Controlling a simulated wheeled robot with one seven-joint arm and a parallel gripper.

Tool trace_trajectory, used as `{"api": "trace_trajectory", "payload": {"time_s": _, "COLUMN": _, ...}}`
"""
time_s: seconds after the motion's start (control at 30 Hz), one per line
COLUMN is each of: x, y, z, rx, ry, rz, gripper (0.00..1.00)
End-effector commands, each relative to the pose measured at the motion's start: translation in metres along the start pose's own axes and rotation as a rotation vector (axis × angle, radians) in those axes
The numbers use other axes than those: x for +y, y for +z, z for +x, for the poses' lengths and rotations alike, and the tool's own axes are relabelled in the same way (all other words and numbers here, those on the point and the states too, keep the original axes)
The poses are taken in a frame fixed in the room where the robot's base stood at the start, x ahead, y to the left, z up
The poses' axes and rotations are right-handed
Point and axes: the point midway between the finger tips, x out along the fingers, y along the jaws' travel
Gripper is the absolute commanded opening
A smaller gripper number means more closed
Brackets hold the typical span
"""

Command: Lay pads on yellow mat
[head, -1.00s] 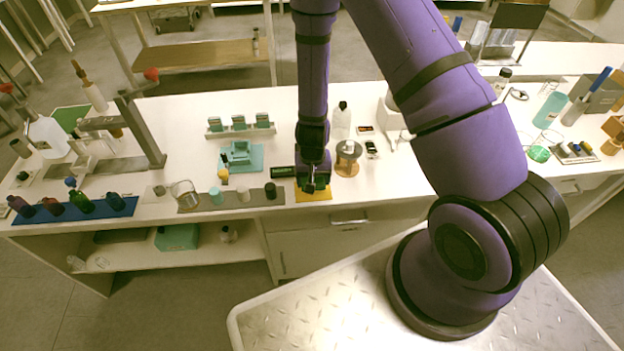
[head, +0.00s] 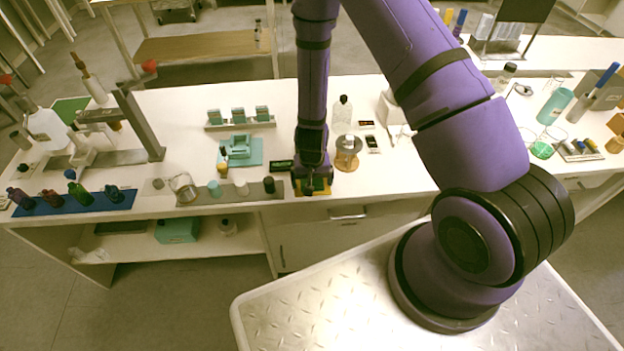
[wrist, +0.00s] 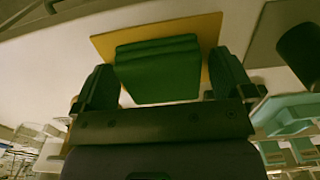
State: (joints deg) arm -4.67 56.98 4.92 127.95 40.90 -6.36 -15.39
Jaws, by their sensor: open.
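My gripper (head: 312,186) is low over the yellow mat (head: 297,192) at the bench's front edge. In the wrist view my gripper (wrist: 163,82) is open, one finger on each side of a green pad (wrist: 157,70). The pad looks to be on the yellow mat (wrist: 105,43); whether it touches the fingers is unclear. A teal rack piece (head: 238,148) sits on a teal mat, left of my gripper. Several teal pads (head: 238,116) stand in a pale holder behind it.
A grey strip (head: 225,194) with a beaker (head: 183,186), small jars and a dark jar (head: 269,185) lies left of the yellow mat. A blue mat (head: 85,205) holds bottles at far left. An amber-based jar (head: 347,155) and a clear bottle (head: 342,113) stand behind right.

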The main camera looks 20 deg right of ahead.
Motion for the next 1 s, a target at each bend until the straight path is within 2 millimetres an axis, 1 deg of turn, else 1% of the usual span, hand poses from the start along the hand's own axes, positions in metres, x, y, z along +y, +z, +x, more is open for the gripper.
{"api": "trace_trajectory", "payload": {"time_s": 0.13, "x": 0.0, "y": -0.001, "z": -0.005, "rx": 0.002, "ry": 0.0, "rz": -0.001, "gripper": 0.99}}
{"api": "trace_trajectory", "payload": {"time_s": 0.23, "x": 0.0, "y": -0.001, "z": -0.014, "rx": 0.002, "ry": 0.001, "rz": -0.002, "gripper": 0.99}}
{"api": "trace_trajectory", "payload": {"time_s": 0.7, "x": 0.0, "y": -0.001, "z": -0.088, "rx": 0.004, "ry": 0.0, "rz": -0.002, "gripper": 0.99}}
{"api": "trace_trajectory", "payload": {"time_s": 0.9, "x": 0.0, "y": -0.001, "z": -0.112, "rx": 0.003, "ry": 0.0, "rz": -0.001, "gripper": 0.99}}
{"api": "trace_trajectory", "payload": {"time_s": 1.0, "x": 0.0, "y": 0.0, "z": -0.119, "rx": 0.001, "ry": -0.001, "rz": -0.001, "gripper": 0.99}}
